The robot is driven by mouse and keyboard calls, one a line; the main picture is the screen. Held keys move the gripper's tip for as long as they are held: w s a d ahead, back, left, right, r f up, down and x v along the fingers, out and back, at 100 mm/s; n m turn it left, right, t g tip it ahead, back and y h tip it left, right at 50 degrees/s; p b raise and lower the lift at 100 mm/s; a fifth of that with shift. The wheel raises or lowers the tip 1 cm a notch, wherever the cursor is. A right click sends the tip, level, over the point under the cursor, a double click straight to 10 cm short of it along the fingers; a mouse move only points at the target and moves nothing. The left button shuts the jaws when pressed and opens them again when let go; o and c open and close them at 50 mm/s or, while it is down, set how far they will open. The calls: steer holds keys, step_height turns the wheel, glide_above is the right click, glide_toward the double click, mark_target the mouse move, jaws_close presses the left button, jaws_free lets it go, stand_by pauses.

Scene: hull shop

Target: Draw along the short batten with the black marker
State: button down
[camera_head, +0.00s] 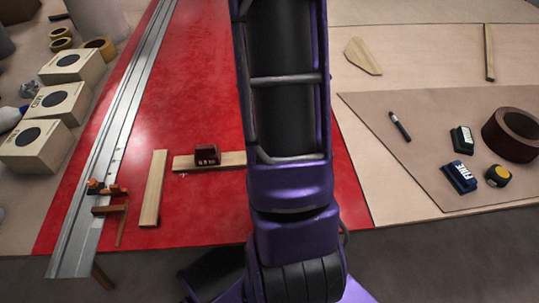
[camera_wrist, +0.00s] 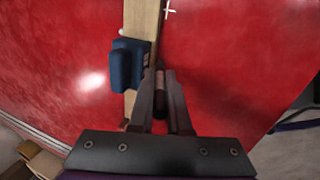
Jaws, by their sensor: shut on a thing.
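The short batten (camera_head: 232,159), pale wood, lies crosswise on the red sheet. My gripper (camera_wrist: 161,76) is shut on a dark cylindrical thing, the black marker (camera_wrist: 160,95), close beside the batten's edge. Its tip is hidden, so contact with the sheet cannot be told. A white cross (camera_wrist: 168,10) is beside the batten.
Another batten (camera_head: 153,188) lies on the red sheet (camera_head: 200,60), left of the short one. A long metal straightedge (camera_head: 105,135) with a clamp is further left, beside white boxes (camera_head: 62,102). On the right board lie a dark pen (camera_head: 400,126), blocks and a tape roll (camera_head: 512,131).

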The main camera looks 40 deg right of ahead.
steer(key=shift+d, duration=0.1)
steer(key=shift+s+d+p, duration=0.35)
steer(key=shift+s+d, duration=0.15)
steer(key=shift+d, duration=0.1)
steer(key=shift+s+d, duration=0.35)
steer(key=shift+d, duration=0.2)
steer(key=shift+s+d+p, duration=0.1)
steer(key=shift+p, duration=0.25)
steer(key=shift+s+d, duration=0.4)
steer(key=shift+d, duration=0.1)
steer(key=shift+s+d+p, duration=0.1)
steer(key=shift+d+p, duration=0.05)
steer(key=shift+p, duration=0.2)
steer(key=shift+s+d, duration=0.3)
steer(key=shift+d, duration=0.15)
steer(key=shift+d, duration=0.1)
